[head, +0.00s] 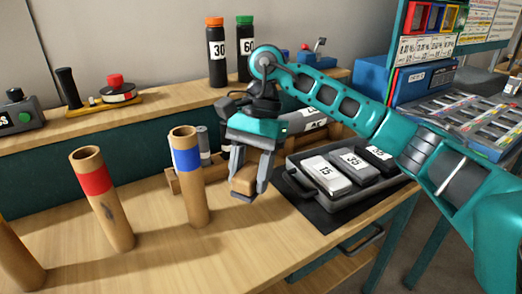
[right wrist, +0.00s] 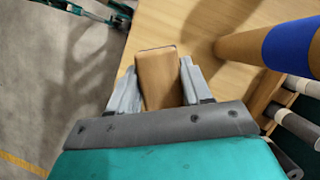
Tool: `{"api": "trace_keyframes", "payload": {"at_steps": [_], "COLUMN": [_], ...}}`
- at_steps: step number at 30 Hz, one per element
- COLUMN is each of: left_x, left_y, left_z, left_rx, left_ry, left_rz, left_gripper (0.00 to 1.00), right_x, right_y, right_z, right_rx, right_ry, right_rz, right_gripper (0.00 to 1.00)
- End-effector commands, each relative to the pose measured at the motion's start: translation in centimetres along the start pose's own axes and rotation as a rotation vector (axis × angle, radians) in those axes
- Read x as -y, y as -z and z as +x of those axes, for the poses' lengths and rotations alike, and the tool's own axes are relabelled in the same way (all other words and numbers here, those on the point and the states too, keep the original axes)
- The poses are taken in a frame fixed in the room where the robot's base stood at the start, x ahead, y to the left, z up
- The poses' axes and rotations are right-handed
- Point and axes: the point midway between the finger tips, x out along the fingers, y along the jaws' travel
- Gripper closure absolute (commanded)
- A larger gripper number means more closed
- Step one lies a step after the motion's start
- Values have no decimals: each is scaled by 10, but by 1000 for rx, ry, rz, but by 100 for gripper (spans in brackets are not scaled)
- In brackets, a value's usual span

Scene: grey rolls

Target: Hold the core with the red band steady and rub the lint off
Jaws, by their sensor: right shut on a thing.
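The core with the red band (head: 97,182) is a brown cardboard tube standing, slightly tilted in the picture, on the left of the bench in the head view. A dark mark that looks like lint (head: 112,227) shows low on its side. My right gripper (head: 245,186) is shut on a tan block (head: 244,188), held above the bench to the right of the core with the blue band (head: 190,165). The right wrist view shows the block (right wrist: 159,80) between the two fingers. My left gripper is not in view.
A third core (head: 17,262) is cut off at the lower left. A dark tray (head: 290,168) with several numbered blocks stands right of my gripper. A rack with grey rolls (head: 203,140) is behind the blue-banded core. Bare bench (head: 155,245) lies between the red and blue cores.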

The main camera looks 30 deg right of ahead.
Motion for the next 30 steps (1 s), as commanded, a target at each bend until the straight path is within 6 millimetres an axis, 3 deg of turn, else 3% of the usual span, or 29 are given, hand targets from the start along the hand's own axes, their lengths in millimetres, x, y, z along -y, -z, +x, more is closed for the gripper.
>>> {"api": "trace_keyframes", "payload": {"at_steps": [6,15,21,30], "left_x": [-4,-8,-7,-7], "left_y": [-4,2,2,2], "left_z": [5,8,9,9], "left_rx": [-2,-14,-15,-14], "left_ry": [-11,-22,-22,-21], "left_rz": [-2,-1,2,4], "left_gripper": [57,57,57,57], "right_x": [5,1,-1,-1], "right_y": [-3,0,1,1], "right_z": [50,94,102,103], "right_rx": [-2,-4,-2,-1], "right_ry": [-177,-356,-396,-397], "right_rz": [-420,-856,-957,-962], "right_gripper": [76,76,76,76]}}
